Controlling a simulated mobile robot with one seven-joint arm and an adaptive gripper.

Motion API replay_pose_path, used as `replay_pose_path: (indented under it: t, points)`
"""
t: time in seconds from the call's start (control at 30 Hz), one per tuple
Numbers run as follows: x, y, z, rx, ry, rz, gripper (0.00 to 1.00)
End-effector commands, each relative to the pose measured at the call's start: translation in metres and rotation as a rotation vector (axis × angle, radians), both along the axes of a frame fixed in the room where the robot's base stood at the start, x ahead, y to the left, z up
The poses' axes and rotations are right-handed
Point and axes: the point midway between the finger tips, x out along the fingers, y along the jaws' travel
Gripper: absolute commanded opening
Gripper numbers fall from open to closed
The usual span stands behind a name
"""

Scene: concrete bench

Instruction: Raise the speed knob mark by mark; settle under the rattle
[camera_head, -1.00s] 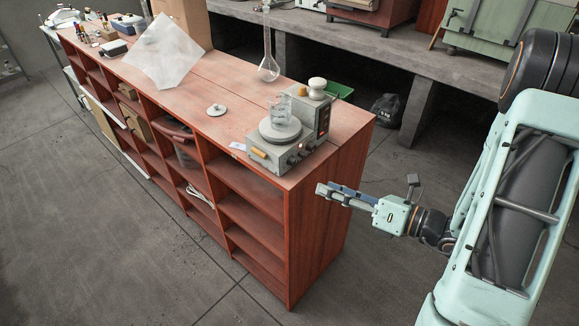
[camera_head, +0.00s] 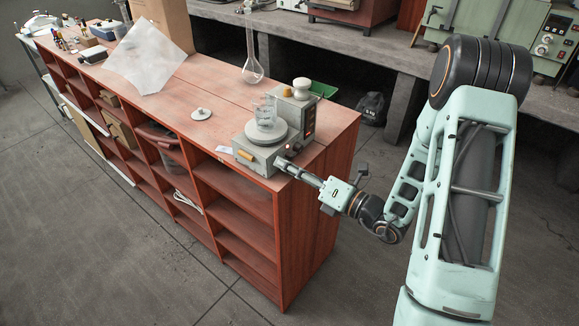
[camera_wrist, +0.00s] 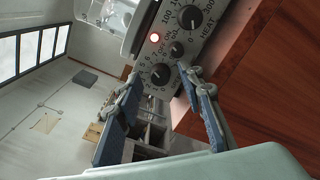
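The grey stirrer hotplate (camera_head: 256,156) stands on the near end of the red-brown bench, with a glass beaker (camera_head: 265,112) on its round plate.
A white-lidded jar (camera_head: 301,88) and a long-necked flask (camera_head: 252,66) stand behind the hotplate. The bench's right edge is close to my gripper; open floor lies in front.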

Motion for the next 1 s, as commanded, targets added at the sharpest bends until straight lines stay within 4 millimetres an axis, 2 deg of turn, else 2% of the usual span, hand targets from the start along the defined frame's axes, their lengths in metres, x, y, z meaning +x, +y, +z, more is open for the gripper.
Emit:
replay_pose_path:
  t: [0.3,0.6,0.83,1.0]
  points:
    - [0.0015,0.0021,0.0001,-0.001,-0.001,0.0,0.34]
    - [0.0015,0.0018,0.0001,-0.001,-0.001,0.0,0.01]
    - [0.0018,0.0006,0.0022,0.018,0.025,-0.002,0.0]
    - [0.0017,0.0001,0.0057,0.111,0.141,-0.004,0.0]
